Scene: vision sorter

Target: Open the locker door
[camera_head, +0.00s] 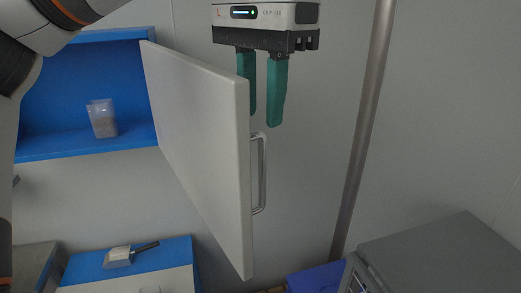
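The white locker door (195,135) stands swung out from the blue locker (50,100), with its free edge toward me. A metal bar handle (262,175) is on the door's right-hand face, near the free edge. My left gripper (262,115) points down with two green fingers, at the upper right of the door. Its fingers are apart with a gap between them, and nothing shows between them. The fingertips are above the handle and clear of it. The farther finger is partly covered by the door's edge. My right gripper is out of view.
A clear container (102,118) stands on the locker's blue shelf. Below, a scoop (128,254) lies on a blue-topped unit (160,262). A slanting metal pole (362,130) stands right of the door, with a grey machine (440,255) at lower right.

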